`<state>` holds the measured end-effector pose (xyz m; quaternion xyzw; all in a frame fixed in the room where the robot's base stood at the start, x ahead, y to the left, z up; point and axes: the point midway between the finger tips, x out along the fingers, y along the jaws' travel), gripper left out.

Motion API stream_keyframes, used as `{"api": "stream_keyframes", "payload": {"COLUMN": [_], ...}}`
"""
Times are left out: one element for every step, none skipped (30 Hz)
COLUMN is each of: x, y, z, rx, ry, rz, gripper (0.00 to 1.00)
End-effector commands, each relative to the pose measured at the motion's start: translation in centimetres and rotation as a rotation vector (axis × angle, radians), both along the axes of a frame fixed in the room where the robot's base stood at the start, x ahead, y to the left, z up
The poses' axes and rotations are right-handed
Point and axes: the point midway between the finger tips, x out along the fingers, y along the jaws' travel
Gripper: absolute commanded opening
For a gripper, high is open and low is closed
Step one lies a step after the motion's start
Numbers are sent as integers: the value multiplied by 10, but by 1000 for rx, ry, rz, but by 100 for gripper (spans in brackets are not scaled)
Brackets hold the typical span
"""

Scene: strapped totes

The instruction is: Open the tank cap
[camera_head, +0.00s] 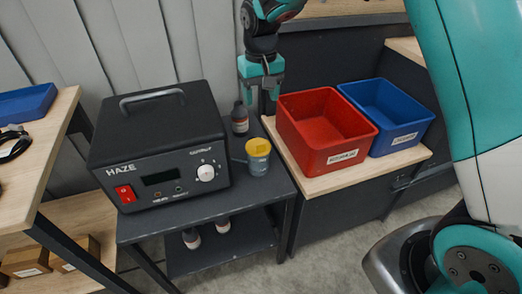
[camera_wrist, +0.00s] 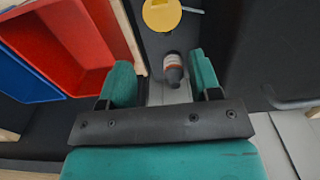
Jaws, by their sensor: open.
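A yellow cap (camera_head: 258,147) sits on a small grey tank (camera_head: 258,166) at the right end of the dark cart, beside the black HAZE machine (camera_head: 157,140). The cap also shows at the top of the wrist view (camera_wrist: 162,14). My gripper (camera_head: 261,98) points down, open and empty, above and behind the cap. In the wrist view my gripper (camera_wrist: 163,72) has its two teal fingers spread apart, and a dark bottle with a label (camera_wrist: 173,68) shows in the gap, below them. The cap is apart from the fingers.
The same dark bottle (camera_head: 240,119) stands on the cart behind the tank. A red bin (camera_head: 345,150) and a blue bin (camera_head: 408,135) stand on a wooden top to the right. Two bottles stand on the cart's lower shelf (camera_head: 250,240). A wooden bench (camera_head: 35,150) is at left.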

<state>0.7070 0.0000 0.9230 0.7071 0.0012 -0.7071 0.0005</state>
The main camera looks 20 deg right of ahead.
Motion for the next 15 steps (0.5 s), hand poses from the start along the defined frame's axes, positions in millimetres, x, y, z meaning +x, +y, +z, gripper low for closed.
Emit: {"api": "stream_keyframes", "payload": {"x": [1, 1, 1, 1, 0, 0, 0, 0, 0, 0, 0, 0, 0, 0, 0], "y": [0, -1, -1, -1, -1, -1, -1, -1, -1, -1, -1, -1, -1, -1, -1], "z": [-6, -9, -14, -19, -25, -33, -39, -46, -55, -63, -69, -79, -86, -93, -102], "rx": [-2, -3, -3, -3, -3, -3, -3, -3, -3, -3, -3, -3, -2, -3, -2], "ry": [2, 3, 3, 4, 6, 5, 6, 5, 6, 6, 6, 6, 6, 6, 5], "rz": [-4, -5, -5, -4, -4, -4, -4, -3, -3, -3, -3, -3, -3, -3, -3], "gripper": [57, 57, 57, 57, 57, 57, 57, 57, 57, 57, 57, 57, 57, 57, 57]}}
